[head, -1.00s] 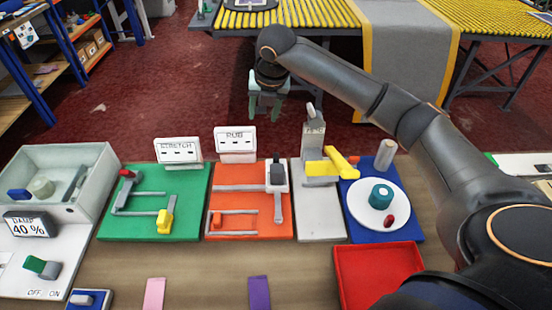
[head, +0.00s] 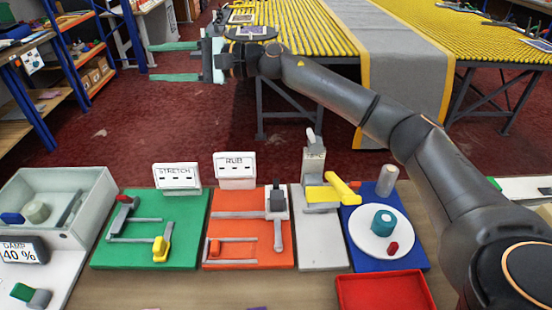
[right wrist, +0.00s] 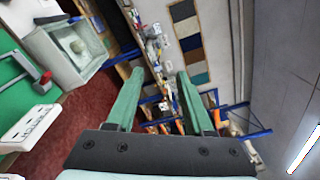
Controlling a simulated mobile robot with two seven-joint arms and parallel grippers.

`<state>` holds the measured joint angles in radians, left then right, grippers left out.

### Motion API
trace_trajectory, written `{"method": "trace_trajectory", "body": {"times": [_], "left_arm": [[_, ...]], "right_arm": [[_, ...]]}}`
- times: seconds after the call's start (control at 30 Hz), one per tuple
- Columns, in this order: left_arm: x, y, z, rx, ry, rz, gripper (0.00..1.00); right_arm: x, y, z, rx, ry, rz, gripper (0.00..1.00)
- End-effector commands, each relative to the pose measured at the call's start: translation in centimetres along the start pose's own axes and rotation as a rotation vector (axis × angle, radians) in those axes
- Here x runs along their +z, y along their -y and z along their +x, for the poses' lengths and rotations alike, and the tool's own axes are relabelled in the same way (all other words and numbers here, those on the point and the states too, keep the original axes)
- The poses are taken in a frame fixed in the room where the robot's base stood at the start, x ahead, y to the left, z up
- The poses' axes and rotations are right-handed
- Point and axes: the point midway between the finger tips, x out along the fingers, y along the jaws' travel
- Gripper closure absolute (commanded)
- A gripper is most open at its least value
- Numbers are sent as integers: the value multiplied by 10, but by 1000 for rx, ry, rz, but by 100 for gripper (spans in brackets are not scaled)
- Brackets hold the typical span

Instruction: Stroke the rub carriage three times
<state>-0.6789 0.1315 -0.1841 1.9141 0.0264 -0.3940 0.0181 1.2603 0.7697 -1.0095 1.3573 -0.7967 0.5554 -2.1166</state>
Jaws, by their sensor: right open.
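The rub station is an orange board (head: 228,263) with a white RUB sign (head: 235,166) behind it. On it a rub carriage, a white block with a dark knob and a grey arm (head: 277,204), stands at the right side. A small orange-red block (head: 214,247) sits by the grey rails at the lower left. My right gripper (head: 174,62) is open and empty, raised beyond the table and pointing left, well apart from the carriage. Its green fingers (right wrist: 160,100) are spread in the right wrist view, with nothing between them. My left gripper is not in view.
A green STRETCH board (head: 145,257) lies left, a grey press with a yellow lever (head: 332,190) and a blue board with a white disc (head: 365,242) lie right. A red tray (head: 385,292) is in front. A yellow roller conveyor (head: 300,40) stands behind.

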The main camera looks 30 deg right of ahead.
Motion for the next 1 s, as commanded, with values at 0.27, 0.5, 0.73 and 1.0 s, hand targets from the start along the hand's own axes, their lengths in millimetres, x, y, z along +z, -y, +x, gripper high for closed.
{"method": "trace_trajectory", "body": {"times": [0.27, 0.5, 0.73, 1.0], "left_arm": [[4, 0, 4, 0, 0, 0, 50], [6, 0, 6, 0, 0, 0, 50], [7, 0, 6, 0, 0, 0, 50], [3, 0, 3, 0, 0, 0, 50]], "right_arm": [[-43, -127, -52, 717, -51, -352, 48], [-96, -173, -155, 1291, -214, -433, 48], [-109, -175, -208, 1530, -312, -411, 48], [-122, -202, -212, 1550, -316, -404, 48]]}}
